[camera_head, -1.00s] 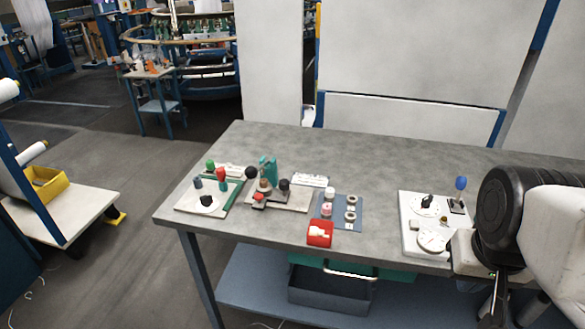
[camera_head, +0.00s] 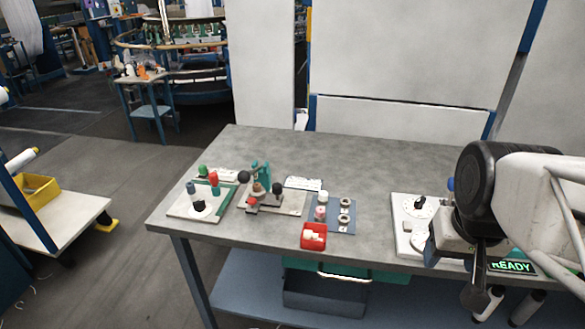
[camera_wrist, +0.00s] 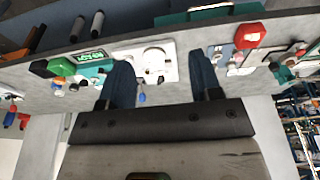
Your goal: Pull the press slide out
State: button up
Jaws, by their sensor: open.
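The small press (camera_head: 262,178) stands on a pale base plate left of the table's middle. It has a teal upright frame, dark ball knobs and a red knob (camera_head: 253,201) low in front. Which part is its slide is too small to tell. My gripper (camera_head: 479,272) is at the right front of the table, well to the right of the press and apart from it. In the wrist view my gripper (camera_wrist: 160,76) has its two dark blue fingers spread, with nothing held between them. A teal and red cluster at that view's right edge may be the press.
The table (camera_head: 400,165) is clear behind the fixtures. A knob board (camera_head: 200,202) sits left of the press. A dial panel (camera_head: 408,215) and a READY display (camera_head: 512,266) are near my arm.

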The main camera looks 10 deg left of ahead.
jog(key=w+a+r, duration=0.2)
jog(key=w+a, duration=0.4)
jog(key=w, duration=0.5)
jog(key=n+g, duration=0.2)
jog(key=n, duration=0.1)
send_over(277, 184)
jog(key=f, duration=1.1)
jog(key=shift+s+d+f, duration=0.1)
jog(key=shift+d, duration=0.2)
jog(key=shift+a+f, duration=0.2)
jog(key=shift+a, duration=0.15)
jog(key=shift+f, duration=0.1)
jog(key=shift+f, duration=3.8)
grip_shut()
